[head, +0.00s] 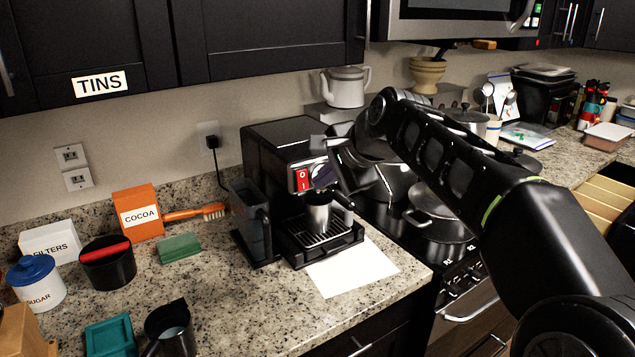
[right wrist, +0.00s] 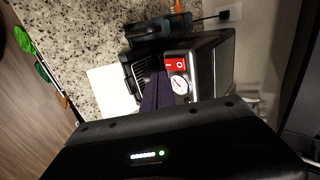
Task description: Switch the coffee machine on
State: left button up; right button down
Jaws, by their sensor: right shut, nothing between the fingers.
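The black coffee machine (head: 275,150) stands on the granite counter, its front facing right and toward me. Its red rocker switch (head: 302,180) sits on the front panel beside a round gauge; I cannot tell which side is pressed. In the right wrist view the red switch (right wrist: 175,65) shows just past the fingers, above the white gauge (right wrist: 180,85). A metal cup (head: 318,212) stands on the drip tray. My right gripper (head: 338,180) is shut and empty, close in front of the machine's face and right of the switch. I cannot tell whether it touches anything. My left gripper is out of view.
A white sheet (head: 352,266) lies before the machine. A cord runs to the wall outlet (head: 208,135). Left are a cocoa box (head: 137,212), brush (head: 195,212), green sponge (head: 179,248) and dark tub (head: 107,263). The stove with pots (head: 440,215) is at right.

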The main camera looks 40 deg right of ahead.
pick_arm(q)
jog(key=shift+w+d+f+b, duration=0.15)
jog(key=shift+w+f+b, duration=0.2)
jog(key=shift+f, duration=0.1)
pick_arm(e)
jog(key=v, duration=0.7)
jog(key=shift+d+r, duration=0.15)
jog(key=shift+r, duration=0.45)
